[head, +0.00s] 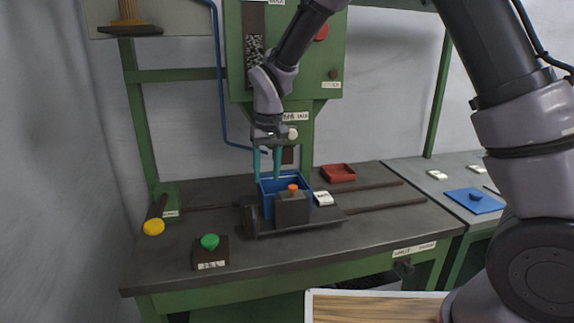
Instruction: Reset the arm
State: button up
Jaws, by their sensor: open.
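My gripper (267,166) is in the head view, at the end of my arm, which reaches in from the right. Its two teal fingers point down and are apart. They are over the left part of a blue bin (268,187), with the fingertips near its rim. I cannot tell whether they touch the bin. No held object shows between the fingers.
A dark block with an orange knob (293,188) stands in front of the bin. A green button (210,241), a yellow knob (154,227) and a red tray (338,173) are around it on the dark bench (330,247). The green machine column (308,82) rises behind.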

jog(key=d+r+m+t+y, duration=0.2)
jog(key=d+r+m+t, duration=0.15)
jog(key=d+r, duration=1.45)
jog(key=s+d+r+m+t, duration=0.1)
jog(key=s+d+r+m, duration=0.1)
jog(key=s+d, duration=0.5)
jog(key=s+d+r+m+t, duration=0.2)
jog(key=s+d, duration=0.4)
jog(key=d, duration=0.4)
jog(key=shift+s+d+r+m+h, duration=0.15)
jog(key=shift+s+r+m+h, duration=0.25)
jog(key=shift+m, duration=0.35)
jog(key=shift+w+t, duration=0.1)
jog(key=shift+t, duration=0.15)
